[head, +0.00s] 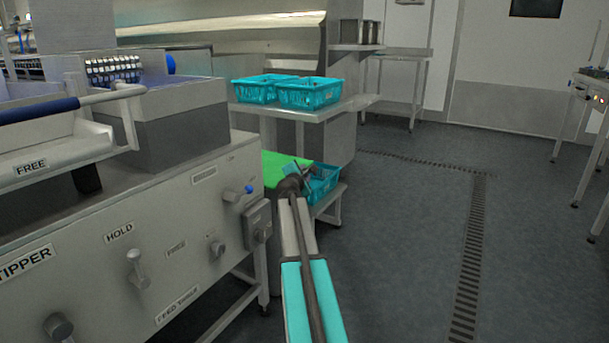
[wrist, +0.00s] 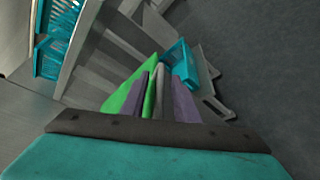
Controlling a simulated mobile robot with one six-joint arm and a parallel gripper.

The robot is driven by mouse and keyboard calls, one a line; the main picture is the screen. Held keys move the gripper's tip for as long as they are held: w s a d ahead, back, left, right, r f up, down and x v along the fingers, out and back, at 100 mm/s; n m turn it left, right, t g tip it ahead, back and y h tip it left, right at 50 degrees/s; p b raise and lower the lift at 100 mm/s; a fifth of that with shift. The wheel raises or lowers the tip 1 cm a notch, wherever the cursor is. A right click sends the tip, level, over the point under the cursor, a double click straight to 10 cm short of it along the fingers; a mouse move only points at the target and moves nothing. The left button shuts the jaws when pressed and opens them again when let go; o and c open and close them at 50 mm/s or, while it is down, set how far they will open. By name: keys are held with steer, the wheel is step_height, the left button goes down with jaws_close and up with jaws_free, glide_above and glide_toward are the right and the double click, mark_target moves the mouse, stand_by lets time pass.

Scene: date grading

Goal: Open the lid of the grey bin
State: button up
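A bright green flat panel (head: 284,166), which looks like the bin's lid, lies beyond the machine's right end in the head view. It also shows in the wrist view (wrist: 124,97), partly behind my fingers. Little of the bin's grey body can be made out; the machine and my arm hide most of it. My gripper (head: 306,169) reaches toward the panel's right side. In the wrist view its fingers (wrist: 163,92) stand apart, with green and grey surfaces showing between them. I cannot tell whether they touch the panel.
A teal crate (head: 322,186) stands on a low stand just right of the green panel. Two more teal crates (head: 310,93) stand on the steel shelf (head: 345,108) above. The steel machine (head: 180,240) with levers fills the left. The floor (head: 410,240) to the right is clear.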

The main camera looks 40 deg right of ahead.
jaws_close()
steer(key=shift+w+d, duration=0.1)
steer(key=shift+d, duration=0.15)
steer(key=shift+a+r, duration=0.1)
steer(key=shift+a, duration=0.1)
steer(key=shift+r+p, duration=0.2)
steer(key=shift+p, duration=0.15)
